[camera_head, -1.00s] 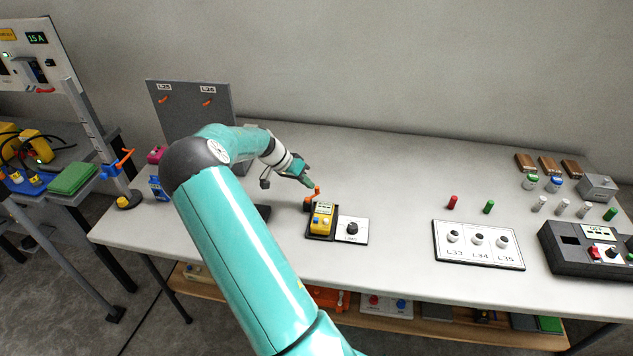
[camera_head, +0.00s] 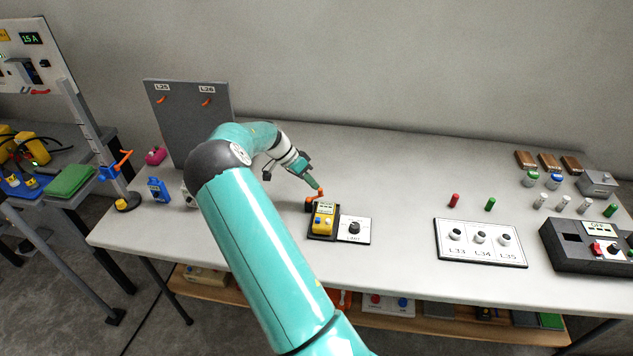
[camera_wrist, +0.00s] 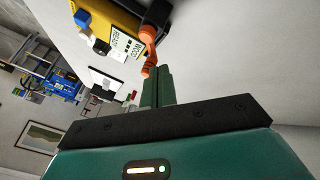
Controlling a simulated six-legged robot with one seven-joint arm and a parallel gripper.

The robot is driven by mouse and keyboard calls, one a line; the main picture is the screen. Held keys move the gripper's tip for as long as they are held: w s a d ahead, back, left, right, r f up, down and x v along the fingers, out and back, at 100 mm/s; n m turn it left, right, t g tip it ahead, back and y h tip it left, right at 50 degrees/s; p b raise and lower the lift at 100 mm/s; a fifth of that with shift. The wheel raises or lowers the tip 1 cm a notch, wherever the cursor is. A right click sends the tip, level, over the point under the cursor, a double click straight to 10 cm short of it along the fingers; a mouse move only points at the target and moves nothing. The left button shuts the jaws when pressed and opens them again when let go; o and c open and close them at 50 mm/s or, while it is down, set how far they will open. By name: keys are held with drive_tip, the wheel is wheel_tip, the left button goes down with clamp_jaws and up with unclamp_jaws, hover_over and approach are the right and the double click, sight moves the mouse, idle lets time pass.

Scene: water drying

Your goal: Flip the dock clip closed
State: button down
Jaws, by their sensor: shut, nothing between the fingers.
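The dock (camera_head: 324,237) is a black base on the bench, with a yellow device (camera_head: 323,219) sitting in it. The orange clip (camera_head: 320,193) stands up at the dock's back edge, and in the wrist view the clip (camera_wrist: 148,52) shows as an orange arm on a dark pivot beside the yellow device (camera_wrist: 120,22). My gripper (camera_head: 317,186) is shut and empty, with its green fingers together. In the wrist view my gripper's fingertips (camera_wrist: 158,70) are right at the clip's free end; I cannot tell whether they touch it.
A white plate with a black knob (camera_head: 354,229) adjoins the dock on the right. A white socket panel (camera_head: 480,258) and a dark device box (camera_head: 590,262) stand farther right. A grey board with orange hooks (camera_head: 188,120) stands behind my arm. The bench between dock and panel is clear.

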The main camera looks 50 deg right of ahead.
drive_tip(key=shift+s+r+m+y, duration=0.1)
drive_tip(key=shift+s+m+y, duration=0.15)
drive_tip(key=shift+m, duration=0.25)
drive_tip(key=shift+s+d+m+g+y, duration=0.15)
drive_tip(key=shift+m+g+y, duration=0.1)
drive_tip(key=shift+m+y, duration=0.25)
drive_tip(key=shift+s+d+m+g+y, duration=0.1)
drive_tip(key=shift+m+g+y, duration=0.15)
drive_tip(key=shift+m, duration=0.45)
drive_tip(key=shift+w+a, duration=0.1)
drive_tip(key=shift+a, duration=0.85)
drive_tip(key=shift+d, duration=0.1)
